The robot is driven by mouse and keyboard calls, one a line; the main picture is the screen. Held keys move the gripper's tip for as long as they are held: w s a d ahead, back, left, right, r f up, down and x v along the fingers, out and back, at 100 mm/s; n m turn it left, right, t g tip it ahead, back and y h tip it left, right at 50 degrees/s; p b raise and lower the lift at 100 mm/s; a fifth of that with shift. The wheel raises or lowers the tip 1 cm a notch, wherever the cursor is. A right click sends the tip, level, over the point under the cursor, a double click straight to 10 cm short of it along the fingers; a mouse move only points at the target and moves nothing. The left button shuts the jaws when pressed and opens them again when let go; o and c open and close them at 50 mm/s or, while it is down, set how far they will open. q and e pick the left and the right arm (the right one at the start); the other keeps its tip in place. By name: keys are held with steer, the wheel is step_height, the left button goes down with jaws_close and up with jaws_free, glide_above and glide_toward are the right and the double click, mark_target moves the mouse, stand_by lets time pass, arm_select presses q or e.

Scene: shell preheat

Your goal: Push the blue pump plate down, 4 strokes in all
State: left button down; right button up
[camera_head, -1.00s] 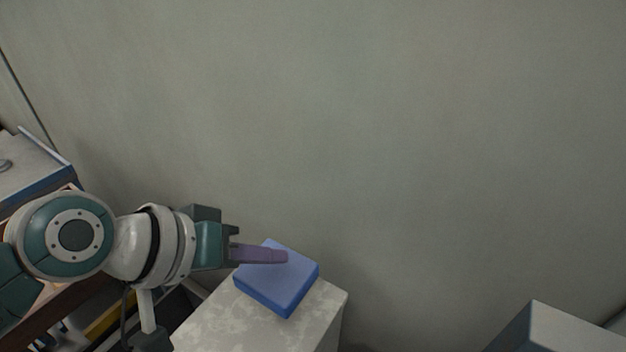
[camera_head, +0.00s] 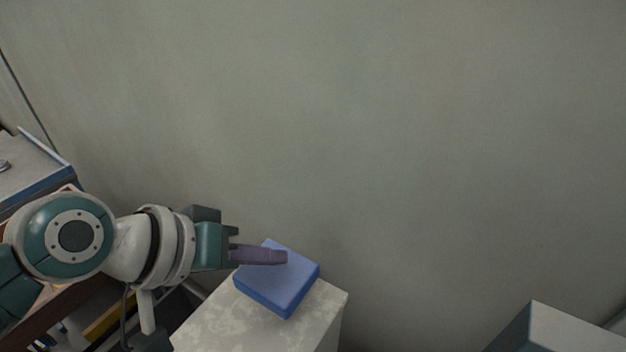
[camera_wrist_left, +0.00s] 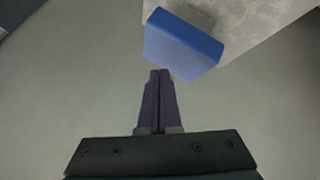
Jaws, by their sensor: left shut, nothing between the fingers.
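The blue pump plate (camera_head: 277,281) is a flat square block at the corner of a pale mottled stand (camera_head: 245,322). My left gripper (camera_head: 286,257) comes in from the left with its purple fingers shut and empty, over the far part of the plate. In the left wrist view the shut fingertips (camera_wrist_left: 159,72) lie beside the plate's near edge, and the plate (camera_wrist_left: 184,46) shows above them. I cannot tell whether the fingertips touch the plate. My right gripper is in neither view.
A plain grey-green wall (camera_head: 350,120) fills the back. At the left is a grey-topped unit (camera_head: 30,165) with a blue edge. A grey box (camera_head: 560,332) stands at the lower right. The floor between stand and box is partly in view.

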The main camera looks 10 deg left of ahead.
mark_target(269, 277)
arm_select(q)
steer(key=shift+f, duration=0.15)
stand_by(0.3)
steer(key=shift+f, duration=0.3)
steer(key=shift+f+b, duration=1.6)
steer(key=shift+f, duration=0.15)
stand_by(1.2)
steer(key=shift+r, duration=0.1)
steer(key=shift+r+p, duration=2.05)
steer(key=shift+p, duration=0.2)
steer(key=shift+r, duration=0.1)
step_height(269, 277, up, 5)
steer(key=p, duration=0.5)
stand_by(1.0)
